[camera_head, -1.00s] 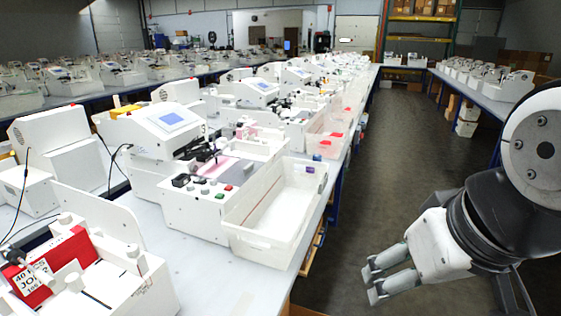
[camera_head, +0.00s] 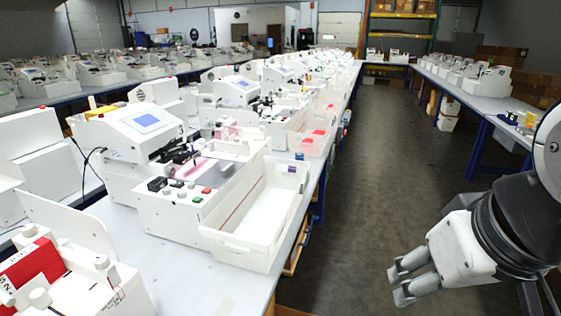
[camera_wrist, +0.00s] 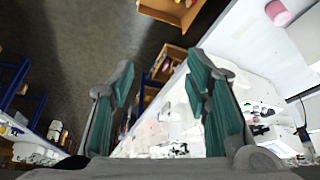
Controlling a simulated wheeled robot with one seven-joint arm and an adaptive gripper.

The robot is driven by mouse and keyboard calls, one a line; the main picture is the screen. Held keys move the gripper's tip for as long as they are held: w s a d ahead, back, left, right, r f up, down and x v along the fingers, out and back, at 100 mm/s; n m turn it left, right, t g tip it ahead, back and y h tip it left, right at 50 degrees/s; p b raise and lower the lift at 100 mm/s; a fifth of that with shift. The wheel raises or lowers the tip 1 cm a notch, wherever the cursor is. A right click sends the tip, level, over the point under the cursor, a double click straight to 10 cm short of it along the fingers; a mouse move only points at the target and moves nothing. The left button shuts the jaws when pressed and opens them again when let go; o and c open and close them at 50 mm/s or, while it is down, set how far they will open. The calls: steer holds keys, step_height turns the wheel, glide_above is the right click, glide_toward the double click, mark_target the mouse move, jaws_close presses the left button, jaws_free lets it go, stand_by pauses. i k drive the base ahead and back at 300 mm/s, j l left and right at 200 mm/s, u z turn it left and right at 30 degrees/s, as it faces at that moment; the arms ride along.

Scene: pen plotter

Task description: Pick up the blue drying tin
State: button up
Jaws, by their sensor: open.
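My gripper (camera_head: 402,286) is at the lower right of the head view, over the aisle floor, apart from the bench. It is open and empty; the wrist view shows its two fingers (camera_wrist: 163,80) spread with nothing between them. I cannot make out a blue drying tin for certain in either view. A small blue-purple object (camera_head: 299,157) shows at the far end of a white bin (camera_head: 238,252), too small to identify.
A long bench (camera_head: 165,285) runs along the left with white plotter machines (camera_head: 140,135) and bins. A second table (camera_head: 497,110) on the right holds small yellow and white items. The grey aisle floor (camera_head: 375,160) between them is clear. A pink cylinder (camera_wrist: 278,13) shows in the wrist view.

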mark_target(299, 156)
steer(key=l+z, duration=0.2)
steer(key=z, duration=0.15)
steer(key=l+z, duration=0.3)
steer(key=i+l+z, duration=0.35)
steer(key=i+l, duration=0.15)
steer(key=l, duration=0.25)
steer(key=i+l+z, duration=0.3)
steer(key=i+l, duration=0.3)
steer(key=i+u, duration=0.25)
steer(key=i, duration=0.25)
steer(key=i+l+u, duration=0.2)
steer(key=i, duration=0.3)
steer(key=i+l+u, duration=0.25)
steer(key=i, duration=0.25)
steer(key=i+j+u, duration=0.15)
steer(key=i+u, duration=0.65)
steer(key=i+l+u, duration=0.2)
steer(key=i+u, duration=0.2)
steer(key=i+j+u, duration=0.15)
steer(key=i+u, duration=0.15)
steer(key=i, duration=0.15)
steer(key=i+u, duration=0.25)
steer(key=i, duration=0.25)
steer(key=i+j, duration=0.15)
steer(key=i, duration=0.15)
